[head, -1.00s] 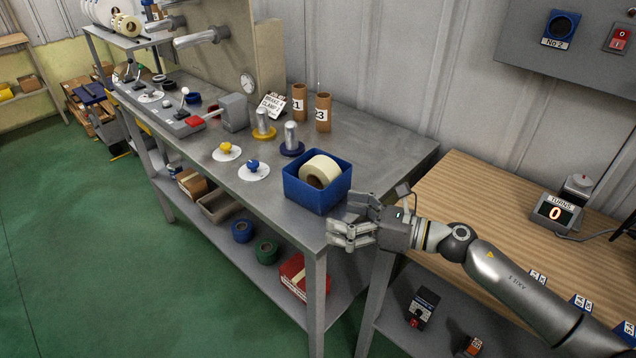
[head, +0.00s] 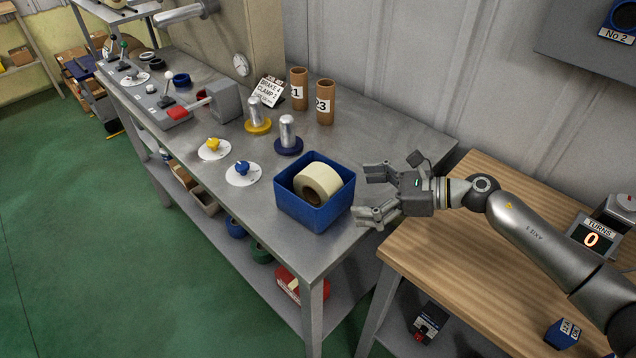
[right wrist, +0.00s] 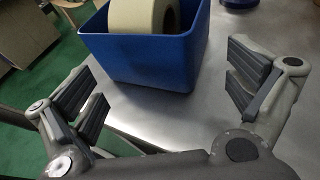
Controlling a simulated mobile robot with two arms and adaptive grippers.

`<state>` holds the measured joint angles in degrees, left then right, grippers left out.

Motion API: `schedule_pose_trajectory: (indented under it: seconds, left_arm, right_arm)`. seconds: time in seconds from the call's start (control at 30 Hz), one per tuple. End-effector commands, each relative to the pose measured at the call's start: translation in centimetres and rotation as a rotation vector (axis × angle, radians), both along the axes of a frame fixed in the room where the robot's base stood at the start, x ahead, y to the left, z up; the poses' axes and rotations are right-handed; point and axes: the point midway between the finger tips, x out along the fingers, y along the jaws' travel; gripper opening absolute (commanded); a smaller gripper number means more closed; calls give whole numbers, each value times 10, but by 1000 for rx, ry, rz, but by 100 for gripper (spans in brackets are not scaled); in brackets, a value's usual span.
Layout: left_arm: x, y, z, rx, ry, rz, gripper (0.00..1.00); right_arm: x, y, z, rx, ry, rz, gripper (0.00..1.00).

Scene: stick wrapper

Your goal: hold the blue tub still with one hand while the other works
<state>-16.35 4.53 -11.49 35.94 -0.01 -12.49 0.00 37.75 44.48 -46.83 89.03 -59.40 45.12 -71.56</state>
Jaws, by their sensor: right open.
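The blue tub (head: 312,213) is an open square box on the metal bench near its front right corner. A roll of cream tape (head: 318,184) lies inside it, tilted. My right gripper (head: 366,193) is open and empty, just right of the tub, with its fingers pointing at it. In the right wrist view the tub (right wrist: 145,62) lies ahead, beyond and between the two spread fingers (right wrist: 168,95), and a gap of bare metal shows. The tub's far side and floor are hidden. My left gripper is in no view.
Behind the tub stand a blue-based metal post (head: 288,138), a yellow-based post (head: 258,115) and two cardboard tubes (head: 325,103). Blue (head: 242,173) and yellow (head: 213,148) knobs on white discs lie to its left. A wooden table (head: 445,255) with a turns counter (head: 592,238) adjoins at right.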

Motion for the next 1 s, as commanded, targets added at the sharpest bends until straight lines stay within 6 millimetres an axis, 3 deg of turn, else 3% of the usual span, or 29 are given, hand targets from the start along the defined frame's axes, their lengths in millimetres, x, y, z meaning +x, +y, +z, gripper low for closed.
schedule_pose_trajectory:
  seconds: [0.3, 0.47, 0.7, 1.0]
  left_arm:
    - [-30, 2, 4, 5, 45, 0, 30]
    - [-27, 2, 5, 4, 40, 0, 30]
    - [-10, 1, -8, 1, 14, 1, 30]
    - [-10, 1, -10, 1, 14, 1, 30]
  right_arm:
    - [10, 35, -10, 3, 1, 2, 100]
    - [17, 57, -17, 2, 0, 2, 100]
    - [24, 81, -28, 1, -1, 2, 100]
    - [27, 90, -29, 0, 0, 0, 100]
